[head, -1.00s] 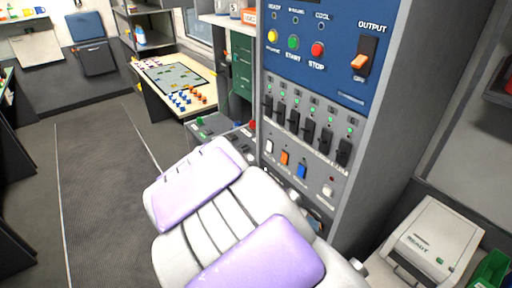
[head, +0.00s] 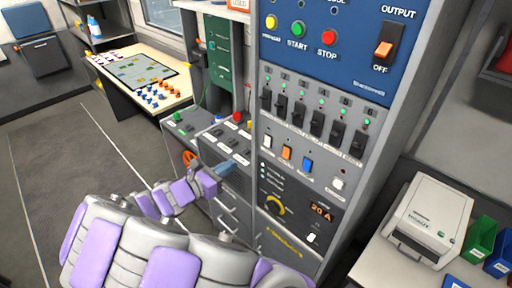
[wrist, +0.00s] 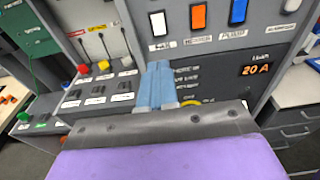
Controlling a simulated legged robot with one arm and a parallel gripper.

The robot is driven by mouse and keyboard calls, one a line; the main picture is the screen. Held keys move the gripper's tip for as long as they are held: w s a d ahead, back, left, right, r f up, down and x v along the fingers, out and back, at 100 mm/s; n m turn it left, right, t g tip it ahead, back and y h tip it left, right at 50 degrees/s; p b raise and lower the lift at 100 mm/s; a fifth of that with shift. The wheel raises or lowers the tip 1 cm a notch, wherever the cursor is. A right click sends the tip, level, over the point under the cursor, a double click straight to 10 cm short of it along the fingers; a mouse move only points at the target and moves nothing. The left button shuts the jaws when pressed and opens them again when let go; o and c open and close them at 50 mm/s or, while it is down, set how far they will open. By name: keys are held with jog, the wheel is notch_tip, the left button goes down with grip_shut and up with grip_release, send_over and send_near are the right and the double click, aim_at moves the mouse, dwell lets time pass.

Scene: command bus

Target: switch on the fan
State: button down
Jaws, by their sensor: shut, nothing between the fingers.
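The grey control cabinet (head: 345,188) carries a row of rocker switches: white (head: 268,141), orange (head: 287,153), blue (head: 308,164) and a white one (head: 338,183) at the right. The left white switch (wrist: 158,23), orange switch (wrist: 198,17) and blue switch (wrist: 238,12) also show in the wrist view. The orange label seems to read heater and the blue one pump; I cannot surely read which is the fan. My gripper (head: 232,163), with light-blue fingers, is shut and empty, left of and slightly below the left white switch. It also shows in the wrist view (wrist: 160,68).
A lower console (head: 208,137) stands left of the cabinet. Below are a yellow-ringed knob (head: 275,205) and a 20 A display (head: 321,212). A printer (head: 430,220) stands right.

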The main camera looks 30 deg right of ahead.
aim_at(266, 145)
dwell(0.3)
jog(key=b+x, duration=0.3)
jog(key=x, duration=1)
jog(key=shift+d+f+b, duration=0.1)
jog(key=shift+d+b, duration=0.05)
jog(key=shift+b, duration=0.15)
jog(key=shift+w+d, duration=0.15)
jog(key=shift+d, duration=0.05)
jog(key=shift+d+h, duration=0.2)
jog(key=shift+h, duration=0.1)
jog(key=shift+w, duration=0.1)
